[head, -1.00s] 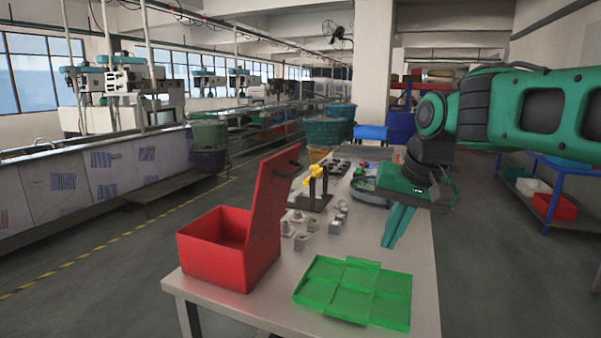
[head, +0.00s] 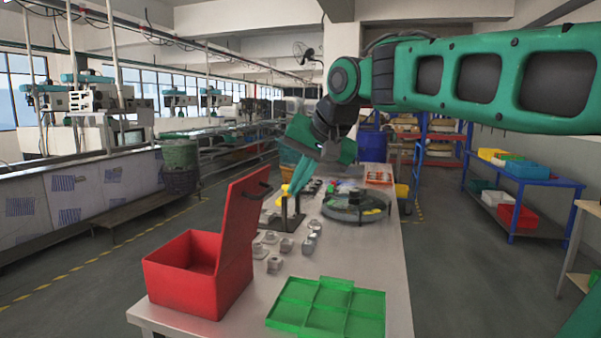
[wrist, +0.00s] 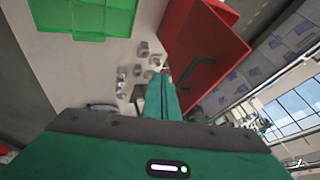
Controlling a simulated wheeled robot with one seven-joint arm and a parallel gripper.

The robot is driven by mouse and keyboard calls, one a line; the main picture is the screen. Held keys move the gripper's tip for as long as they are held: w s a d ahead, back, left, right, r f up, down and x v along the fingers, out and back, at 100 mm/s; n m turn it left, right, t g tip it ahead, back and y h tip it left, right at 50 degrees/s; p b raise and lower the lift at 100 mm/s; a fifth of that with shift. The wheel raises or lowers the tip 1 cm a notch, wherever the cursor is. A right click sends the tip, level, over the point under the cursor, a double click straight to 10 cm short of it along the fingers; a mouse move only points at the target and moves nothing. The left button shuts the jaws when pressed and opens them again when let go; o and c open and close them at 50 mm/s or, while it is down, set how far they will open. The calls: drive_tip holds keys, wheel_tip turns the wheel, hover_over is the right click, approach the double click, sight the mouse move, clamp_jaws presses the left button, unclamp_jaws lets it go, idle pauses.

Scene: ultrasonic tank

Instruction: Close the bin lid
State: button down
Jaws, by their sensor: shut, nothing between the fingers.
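The red bin (head: 188,281) stands at the left front corner of the table, open at the top. Its red lid (head: 241,232) stands up, hinged on the bin's right side and leaning slightly right, with a dark handle (head: 264,190) near its upper edge. In the wrist view the lid (wrist: 207,55) and its handle (wrist: 196,70) show to the right of the fingers. My gripper (head: 292,192) is shut and empty, pointing down, above the table behind and to the right of the lid, apart from it. It also shows in the wrist view (wrist: 160,80).
A green divided tray (head: 328,310) lies right of the bin. Several small metal parts (head: 286,245) lie behind it. A dark stand with a yellow top is partly hidden behind my fingers. A round dish (head: 356,204) sits farther back.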

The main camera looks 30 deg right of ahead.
drive_tip(key=shift+w+a+f, duration=0.2)
drive_tip(key=shift+w+a, duration=0.3)
drive_tip(key=shift+w, duration=0.15)
drive_tip(key=shift+w+a+f, duration=0.25)
drive_tip(key=shift+w+a, duration=0.3)
drive_tip(key=shift+w, duration=0.15)
drive_tip(key=shift+w+a+f, duration=0.2)
drive_tip(key=shift+w+a, duration=0.3)
drive_tip(key=shift+w, duration=0.15)
